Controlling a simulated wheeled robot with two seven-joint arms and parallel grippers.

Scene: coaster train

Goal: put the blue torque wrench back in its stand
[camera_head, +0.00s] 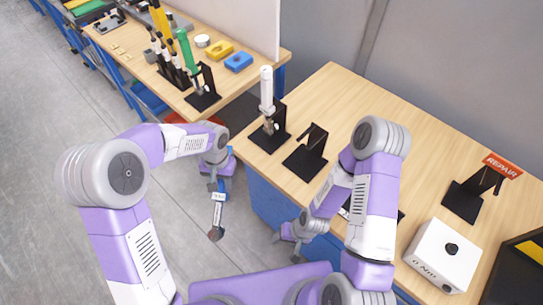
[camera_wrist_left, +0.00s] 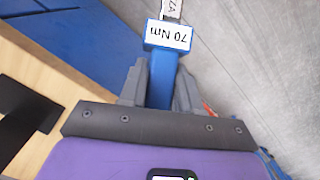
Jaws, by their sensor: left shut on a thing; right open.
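The blue torque wrench (camera_head: 218,208) hangs down from my left gripper (camera_head: 216,186) over the floor, left of the near table. In the left wrist view its blue body (camera_wrist_left: 161,88), with a white "70 Nm" label, sits between the two fingers, which are shut on it. An empty black stand (camera_head: 306,160) is on the near table, right of another black stand (camera_head: 270,138) that holds a white-handled tool. I cannot tell which stand belongs to the wrench. My right gripper (camera_head: 286,240) is open and low beside the table's front edge.
The near table (camera_head: 350,100) also has a black stand with a red REPAIR sign (camera_head: 502,165) and a white box (camera_head: 443,252). My right arm covers part of its front. The left table (camera_head: 120,48) holds several tools in stands. The grey floor is clear.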

